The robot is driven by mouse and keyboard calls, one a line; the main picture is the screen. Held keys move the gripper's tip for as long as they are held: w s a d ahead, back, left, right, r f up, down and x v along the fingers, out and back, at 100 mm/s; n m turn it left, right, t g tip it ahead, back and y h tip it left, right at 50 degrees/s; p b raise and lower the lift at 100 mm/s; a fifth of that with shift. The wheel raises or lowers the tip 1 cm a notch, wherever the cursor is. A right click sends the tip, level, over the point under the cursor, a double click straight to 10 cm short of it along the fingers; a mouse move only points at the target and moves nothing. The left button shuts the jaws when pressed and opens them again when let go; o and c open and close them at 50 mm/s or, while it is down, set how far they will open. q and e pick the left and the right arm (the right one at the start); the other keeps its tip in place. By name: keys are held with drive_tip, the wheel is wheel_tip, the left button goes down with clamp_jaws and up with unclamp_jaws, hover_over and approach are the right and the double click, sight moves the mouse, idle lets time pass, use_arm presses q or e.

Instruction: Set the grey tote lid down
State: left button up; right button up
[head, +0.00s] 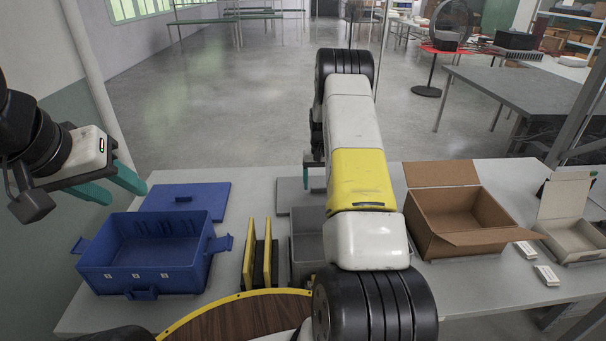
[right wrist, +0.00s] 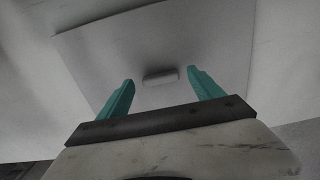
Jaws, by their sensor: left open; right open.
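The grey tote lid (head: 285,197) lies on the table behind the grey tote, partly hidden by my right arm. In the right wrist view the lid (right wrist: 110,50) lies flat, with its small raised handle (right wrist: 160,76) between and just beyond the fingertips. My right gripper (right wrist: 160,78) is open around the handle's line, with nothing between its fingers; I cannot tell how high it is above the lid. In the head view only a teal finger of it (head: 306,177) shows. The grey tote (head: 302,262) is partly hidden by my arm. My left gripper (head: 112,190) is open and empty at the left.
A blue tote (head: 150,268) stands at the left with its blue lid (head: 190,200) behind it. A yellow-edged black holder (head: 258,262) stands beside the grey tote. An open cardboard box (head: 462,222), a smaller box (head: 568,222) and small white items (head: 546,275) are at the right.

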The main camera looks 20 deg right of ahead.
wheel_tip(320, 180, up, 11)
wheel_tip(320, 180, up, 12)
drive_tip(key=t, duration=0.2)
hover_over(319, 188)
drive_tip(key=s+a, duration=0.5)
drive_tip(key=s+a+r+n+t+y, duration=0.1)
drive_tip(key=s+a+r, duration=0.4)
drive_tip(key=s+r, duration=0.25)
drive_tip(key=s+a+r+n+t, duration=0.1)
drive_tip(key=s+a, duration=0.2)
drive_tip(key=s, duration=0.4)
drive_tip(key=s+a+r+t, duration=0.1)
drive_tip(key=s+a+r, duration=0.1)
drive_tip(key=s, duration=0.6)
drive_tip(key=s+a+r+n+t+y, duration=0.1)
drive_tip(key=s+a, duration=0.3)
drive_tip(key=s, duration=0.4)
drive_tip(key=shift+r+n, duration=0.15)
drive_tip(key=shift+n, duration=0.15)
drive_tip(key=shift+s, duration=0.1)
